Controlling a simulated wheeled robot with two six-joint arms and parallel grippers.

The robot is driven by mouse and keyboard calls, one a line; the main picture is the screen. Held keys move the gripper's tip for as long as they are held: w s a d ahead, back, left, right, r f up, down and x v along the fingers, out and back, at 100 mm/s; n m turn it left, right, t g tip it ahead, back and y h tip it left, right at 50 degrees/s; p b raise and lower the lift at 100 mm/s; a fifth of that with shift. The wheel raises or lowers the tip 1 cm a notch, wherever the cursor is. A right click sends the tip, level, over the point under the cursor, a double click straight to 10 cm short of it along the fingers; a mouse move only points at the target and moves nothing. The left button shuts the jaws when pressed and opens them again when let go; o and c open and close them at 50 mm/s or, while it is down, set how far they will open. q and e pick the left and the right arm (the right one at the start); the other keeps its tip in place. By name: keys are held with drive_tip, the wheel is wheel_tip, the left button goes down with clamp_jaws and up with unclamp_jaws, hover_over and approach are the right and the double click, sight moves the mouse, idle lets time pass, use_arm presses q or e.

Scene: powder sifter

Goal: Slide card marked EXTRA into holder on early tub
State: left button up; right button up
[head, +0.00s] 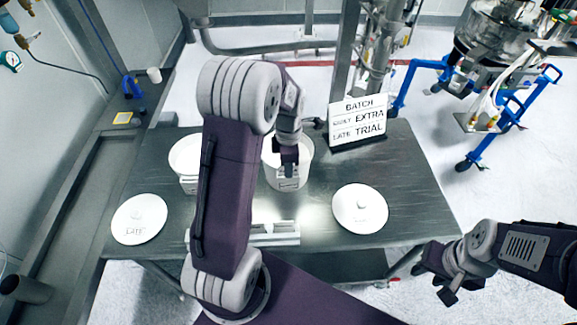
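A white tub (273,176) stands at mid-table, partly hidden by my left arm; a small pale label or holder (288,184) shows on its front. A second white tub (184,151) stands to its left, also partly hidden. My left gripper (288,168) points down at the front of the middle tub, just above that label. Whether its fingers hold a card is too small to tell. I cannot make out a card marked EXTRA. My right gripper (434,285) is open and empty, off the table's front right corner.
A sign (358,121) at the back reads BATCH, EXTRA and TRIAL. White lids lie at left (139,220) and right (360,209). A pale metal rack (274,236) sits near the front edge, partly behind my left arm. The table's right side (415,190) is clear.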

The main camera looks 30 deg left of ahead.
use_arm(q)
drive_tip(key=shift+o, duration=0.3)
drive_tip(key=shift+w, duration=0.1)
drive_tip(key=shift+r, duration=0.3)
wheel_tip(320, 180, up, 9)
drive_tip(key=shift+f+b, duration=0.2)
drive_tip(key=shift+b, duration=0.1)
